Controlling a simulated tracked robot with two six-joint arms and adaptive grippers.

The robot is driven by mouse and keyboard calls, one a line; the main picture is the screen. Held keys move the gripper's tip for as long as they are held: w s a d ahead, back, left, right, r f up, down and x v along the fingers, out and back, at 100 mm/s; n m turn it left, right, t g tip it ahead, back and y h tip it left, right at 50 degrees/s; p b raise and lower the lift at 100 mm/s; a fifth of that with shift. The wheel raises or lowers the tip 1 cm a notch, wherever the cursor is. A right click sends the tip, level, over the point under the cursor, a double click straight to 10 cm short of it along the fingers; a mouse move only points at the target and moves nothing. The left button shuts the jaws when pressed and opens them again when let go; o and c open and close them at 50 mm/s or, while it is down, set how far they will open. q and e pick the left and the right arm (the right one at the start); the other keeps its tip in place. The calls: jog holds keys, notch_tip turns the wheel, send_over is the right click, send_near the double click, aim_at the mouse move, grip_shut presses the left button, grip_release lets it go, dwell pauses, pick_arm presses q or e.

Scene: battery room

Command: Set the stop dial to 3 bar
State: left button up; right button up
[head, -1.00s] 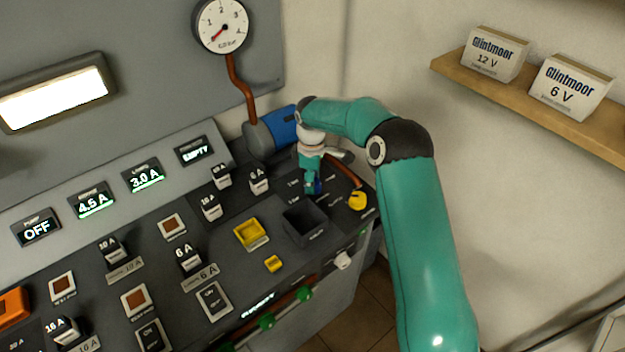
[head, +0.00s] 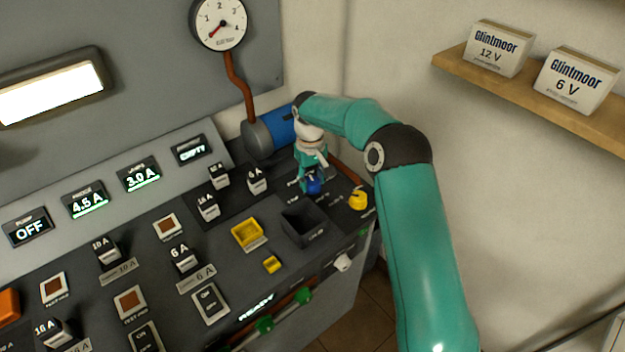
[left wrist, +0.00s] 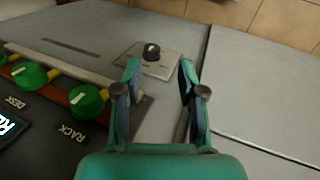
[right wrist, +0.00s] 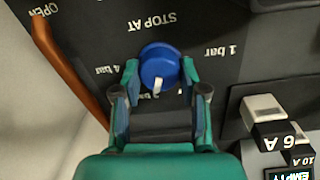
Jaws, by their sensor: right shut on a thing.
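The stop dial is a blue round knob (right wrist: 160,64) with a white pointer, on the dark panel under an upside-down "STOP AT" label. My right gripper (head: 312,178) is shut on it, one finger on each side. In the right wrist view, "1 bar" is at the right and "4 bar" at the left. The pointer aims toward the bottom of that picture, slightly left, at a partly hidden "bar" label whose number I cannot read. In the head view the dial (head: 314,187) shows below the fingers. My left gripper (left wrist: 157,80) is open and empty.
A pressure gauge (head: 219,24) hangs on the wall, its needle low left. A yellow knob (head: 358,199) and an open dark bin (head: 304,228) are close to the dial. A black knob (left wrist: 152,51) is beyond my left gripper. A shelf (head: 520,92) holds two boxes.

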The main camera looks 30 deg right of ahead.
aim_at(311, 180)
jog(key=shift+w+r+m, duration=0.1)
jog(key=shift+m, duration=0.7)
jog(key=o, duration=1.1)
jog(key=shift+o, duration=0.2)
notch_tip(311, 180, up, 12)
jog(key=shift+a, duration=0.2)
